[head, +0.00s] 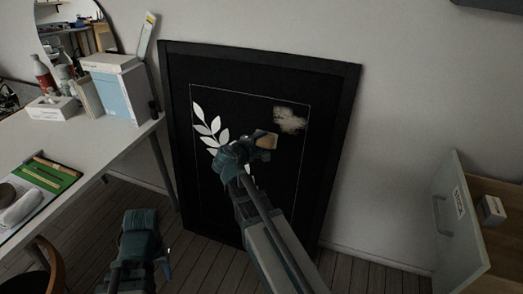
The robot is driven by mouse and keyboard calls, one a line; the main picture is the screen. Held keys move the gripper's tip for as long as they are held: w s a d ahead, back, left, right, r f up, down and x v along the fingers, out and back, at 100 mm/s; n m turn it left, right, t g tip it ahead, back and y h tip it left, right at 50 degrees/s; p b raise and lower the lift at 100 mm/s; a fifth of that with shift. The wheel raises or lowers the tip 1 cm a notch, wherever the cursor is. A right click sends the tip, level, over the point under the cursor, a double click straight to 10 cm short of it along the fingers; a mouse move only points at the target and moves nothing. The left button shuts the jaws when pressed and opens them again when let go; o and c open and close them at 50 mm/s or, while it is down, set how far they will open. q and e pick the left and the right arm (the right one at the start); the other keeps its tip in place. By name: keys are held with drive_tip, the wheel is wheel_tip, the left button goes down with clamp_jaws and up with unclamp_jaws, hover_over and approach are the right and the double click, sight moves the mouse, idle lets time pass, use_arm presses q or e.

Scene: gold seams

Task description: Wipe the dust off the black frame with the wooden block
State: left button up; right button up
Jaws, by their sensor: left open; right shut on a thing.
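The black frame (345,120) leans upright against the wall, with a white leaf print on its black face. A pale beige dust patch (290,119) lies on the upper right of the face. My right gripper (256,146) is in front of the face and shut on the wooden block (267,140), just below and left of the dust. The gripper hides part of the block, and I cannot tell whether the block touches the face. My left gripper (146,222) is low at the left, in front of the floor, open and empty.
A white desk (95,143) at the left carries a box (117,88), a tissue box (52,108) and a green tray (45,176). An open drawer (458,225) juts out at the right. Bare wall and floor lie between the frame and the drawer.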

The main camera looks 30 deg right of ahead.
drive_tip(key=shift+w+d+r+n+t+h+b, duration=0.15)
drive_tip(key=shift+w+d+n+t+h+b, duration=0.1)
drive_tip(key=shift+t+b, duration=0.25)
drive_tip(key=shift+w+d+r+n+t+h+b, duration=0.15)
drive_tip(key=shift+n+t+b, duration=0.1)
drive_tip(key=shift+t, duration=0.35)
drive_tip(key=shift+w+r+t, duration=0.25)
drive_tip(key=shift+r+t, duration=0.05)
drive_tip(key=shift+r, duration=0.1)
use_arm(q)
wheel_tip(320, 180, down, 3)
drive_tip(key=shift+f+b, duration=0.45)
drive_tip(key=shift+b, duration=0.1)
use_arm(e)
drive_tip(key=shift+x, duration=3)
use_arm(q)
drive_tip(key=shift+f, duration=0.15)
use_arm(e)
drive_tip(key=shift+x, duration=0.95)
drive_tip(key=shift+s, duration=0.15)
drive_tip(key=shift+s+d+r, duration=0.1)
drive_tip(key=shift+s+d, duration=0.85)
drive_tip(key=shift+s, duration=0.25)
drive_tip(key=shift+d, duration=0.1)
